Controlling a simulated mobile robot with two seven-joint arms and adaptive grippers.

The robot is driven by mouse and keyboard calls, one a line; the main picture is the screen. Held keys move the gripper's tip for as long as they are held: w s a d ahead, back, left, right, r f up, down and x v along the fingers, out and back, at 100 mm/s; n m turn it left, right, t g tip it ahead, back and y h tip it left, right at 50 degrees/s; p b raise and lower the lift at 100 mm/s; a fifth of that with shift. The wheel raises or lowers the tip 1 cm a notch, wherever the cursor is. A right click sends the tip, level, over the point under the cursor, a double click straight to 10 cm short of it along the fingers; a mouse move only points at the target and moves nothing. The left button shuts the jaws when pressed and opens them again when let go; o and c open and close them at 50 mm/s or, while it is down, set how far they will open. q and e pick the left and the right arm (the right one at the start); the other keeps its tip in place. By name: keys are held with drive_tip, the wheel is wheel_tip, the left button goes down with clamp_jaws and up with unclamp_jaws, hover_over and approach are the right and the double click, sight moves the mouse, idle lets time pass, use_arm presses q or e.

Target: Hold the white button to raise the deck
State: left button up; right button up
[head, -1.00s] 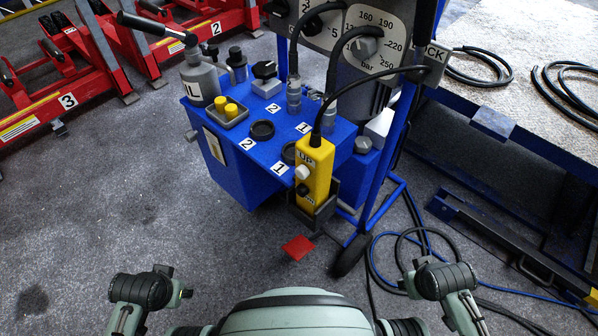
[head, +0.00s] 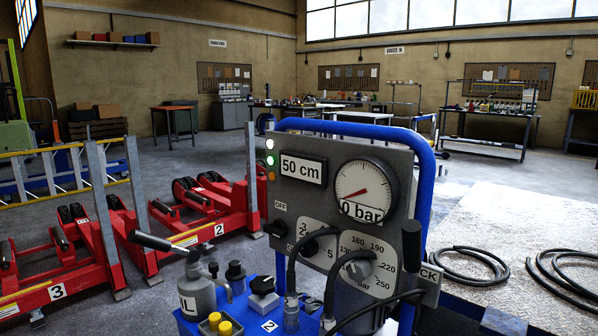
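The blue pump cart (head: 248,316) stands close in front of me in the head view. Its grey control panel (head: 329,206) carries a display (head: 301,169) reading 50 cm and a round gauge (head: 366,193) reading 0 bar. Three small lamps (head: 270,159) sit at the panel's left edge; the top one looks white, the middle green, the bottom orange. The yellow pendant with the white button is below the picture and out of sight. Neither of my grippers is in view.
Red jack units numbered 3 (head: 62,275) and 2 (head: 212,222) stand on the floor at the left. A metal-topped platform (head: 520,235) with black hoses (head: 475,265) lies at the right. Workbenches and shelves line the far walls.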

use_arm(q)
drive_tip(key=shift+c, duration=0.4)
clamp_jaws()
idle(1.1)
